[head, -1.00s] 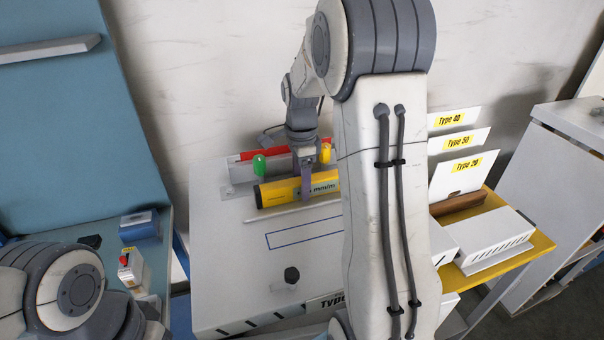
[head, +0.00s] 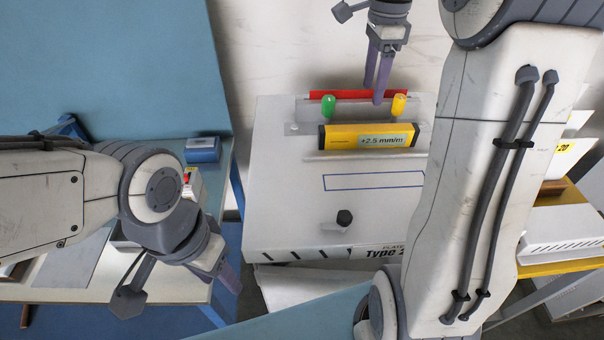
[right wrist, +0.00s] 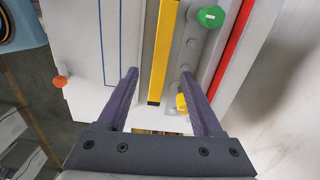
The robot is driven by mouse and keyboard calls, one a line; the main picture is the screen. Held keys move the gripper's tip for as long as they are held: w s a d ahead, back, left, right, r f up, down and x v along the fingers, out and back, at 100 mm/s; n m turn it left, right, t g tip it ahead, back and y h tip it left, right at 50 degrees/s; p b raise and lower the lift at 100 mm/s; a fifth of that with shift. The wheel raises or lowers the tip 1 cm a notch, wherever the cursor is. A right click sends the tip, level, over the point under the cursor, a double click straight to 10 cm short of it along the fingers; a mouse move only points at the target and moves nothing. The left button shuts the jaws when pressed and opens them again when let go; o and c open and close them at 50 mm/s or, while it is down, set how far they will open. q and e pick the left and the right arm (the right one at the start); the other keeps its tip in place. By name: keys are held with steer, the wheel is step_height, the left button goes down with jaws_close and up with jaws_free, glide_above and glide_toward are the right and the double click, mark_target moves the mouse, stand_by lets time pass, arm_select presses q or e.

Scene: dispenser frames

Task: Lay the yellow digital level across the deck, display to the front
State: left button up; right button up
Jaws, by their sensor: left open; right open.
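The yellow digital level (head: 340,137) lies crosswise toward the back of the white deck (head: 285,205), its lit display facing the front and reading +2.5 mm/m. A blue outlined rectangle (head: 374,181) on the deck in front of it is empty. My right gripper (head: 378,88) is open and empty, above and behind the level in the head view. In the right wrist view its fingers (right wrist: 160,75) appear either side of the level (right wrist: 163,55), apart from it. My left gripper (head: 232,280) is open and empty at lower left, away from the deck.
Behind the level are a red strip (head: 345,94), a green knob (head: 328,105) and a yellow knob (head: 399,104). A black knob (head: 344,217) stands near the deck's front. A blue box (head: 203,149) is on the left bench. My right arm hides the deck's right side.

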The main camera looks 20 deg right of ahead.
steer(key=s+a+f+n, duration=0.2)
steer(key=s+a+n, duration=0.3)
steer(key=a, duration=0.3)
steer(key=s+a+f+n, duration=0.3)
steer(key=s+a+n, duration=0.2)
steer(key=a+n, duration=0.3)
steer(key=s+a+f+n, duration=0.3)
steer(key=s+a+n, duration=0.2)
steer(key=a+n, duration=0.2)
steer(key=shift+s+a+f+y, duration=0.1)
steer(key=shift+a+f+y, duration=0.1)
steer(key=shift+a, duration=0.15)
steer(key=shift+s+a+f+y, duration=0.1)
steer(key=shift+a+y, duration=0.1)
steer(key=shift+a, duration=0.1)
steer(key=s+a+f+n, duration=0.1)
steer(key=s+f+n, duration=0.3)
steer(key=s+n, duration=0.3)
steer(key=shift+s+a+n, duration=0.25)
steer(key=shift+s+n, duration=0.05)
steer(key=shift+s, duration=0.35)
steer(key=shift+s, duration=0.1)
